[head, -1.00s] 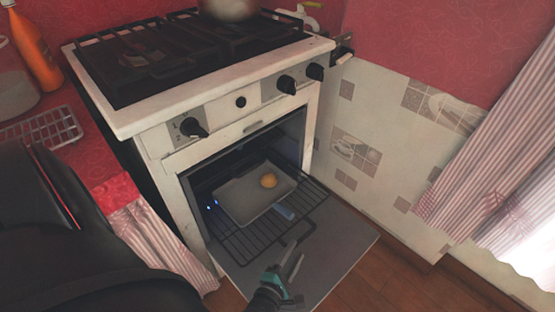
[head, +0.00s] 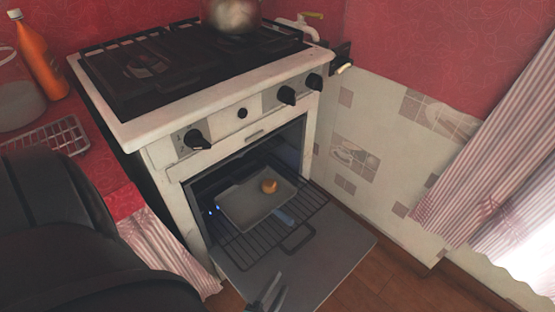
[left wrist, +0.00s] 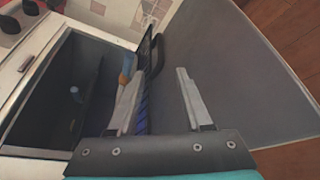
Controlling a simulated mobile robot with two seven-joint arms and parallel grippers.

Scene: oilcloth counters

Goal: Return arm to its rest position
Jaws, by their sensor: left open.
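My left gripper (head: 268,294) is at the bottom edge of the head view, over the lowered oven door (head: 335,252). Only its finger ends show there. In the left wrist view my left gripper (left wrist: 158,78) has its two fingers spread, with nothing held between them. It is apart from the oven rack (head: 240,248). A grey baking tray (head: 252,208) lies on the rack, with a round yellow-orange item (head: 269,187) on it. My right gripper is not in view.
The white stove (head: 160,152) has black burner grates and a metal pot (head: 236,14) on top. A wire rack (head: 52,138) and an orange bottle (head: 38,60) are on the red counter at left. A striped curtain (head: 490,170) hangs at right. Wooden floor (head: 400,285) shows at lower right.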

